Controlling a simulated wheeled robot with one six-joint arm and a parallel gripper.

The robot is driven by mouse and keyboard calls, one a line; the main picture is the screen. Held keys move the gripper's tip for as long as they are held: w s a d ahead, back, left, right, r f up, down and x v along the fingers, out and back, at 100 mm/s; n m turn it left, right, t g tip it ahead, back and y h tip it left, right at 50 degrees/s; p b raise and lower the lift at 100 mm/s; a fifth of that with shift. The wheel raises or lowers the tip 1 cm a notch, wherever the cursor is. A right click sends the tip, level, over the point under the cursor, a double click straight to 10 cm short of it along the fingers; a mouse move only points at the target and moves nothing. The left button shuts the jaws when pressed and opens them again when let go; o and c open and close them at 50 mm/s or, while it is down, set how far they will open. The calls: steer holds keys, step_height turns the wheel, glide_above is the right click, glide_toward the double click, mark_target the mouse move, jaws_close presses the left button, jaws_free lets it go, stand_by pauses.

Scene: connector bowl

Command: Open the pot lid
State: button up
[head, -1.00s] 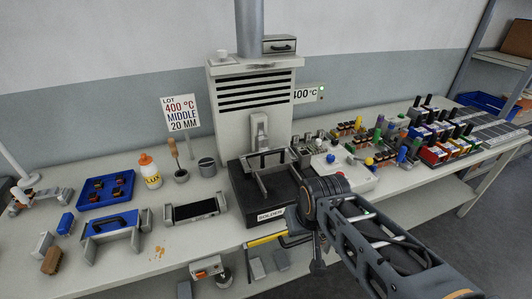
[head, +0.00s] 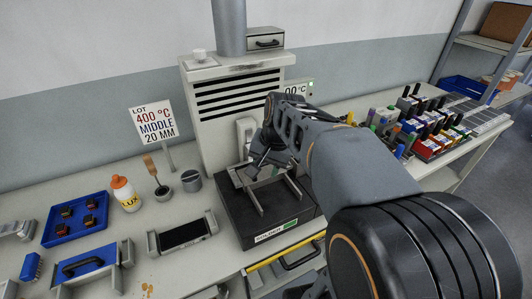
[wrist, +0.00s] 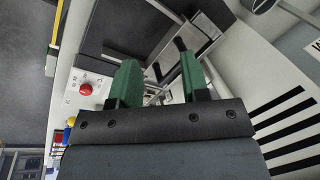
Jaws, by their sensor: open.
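The solder pot (head: 232,212) is a black box with a "SOLDER" label on its front, standing before the grey vented tower. Its lid area on top carries a metal frame with raised bars (head: 287,193). My arm covers part of the pot's top and right side. My gripper (head: 258,165) is above the back of the pot. In the wrist view my gripper's two green fingers (wrist: 158,78) stand apart with nothing held between them. Metal bars and a dark handle-like piece (wrist: 181,46) show beyond the fingertips. I cannot tell whether the fingers touch them.
The vented tower (head: 215,125) rises right behind the pot. A grey-framed tray (head: 183,235), a LUX bottle (head: 124,194), a brush in a cup (head: 162,192) and a blue tray (head: 75,216) stand left. Crowded coloured connectors (head: 425,125) are at right. A red button (wrist: 85,89) shows beside the pot.

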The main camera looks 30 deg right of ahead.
mark_target(262, 164)
steer(key=w+d+r+m+y+p, duration=0.1)
steer(key=w+d+r+m+y, duration=0.25)
steer(key=w+d+m, duration=0.65)
steer(key=shift+n+h, duration=0.35)
steer(key=shift+n, duration=0.05)
steer(key=x, duration=0.4)
steer(key=s+x, duration=0.1)
steer(key=x, duration=0.3)
steer(key=s+x, duration=0.1)
steer(key=x, duration=0.3)
steer(key=shift+s+d+f+p, duration=0.1)
steer(key=shift+d+f+p, duration=0.2)
steer(key=shift+f, duration=0.05)
jaws_close()
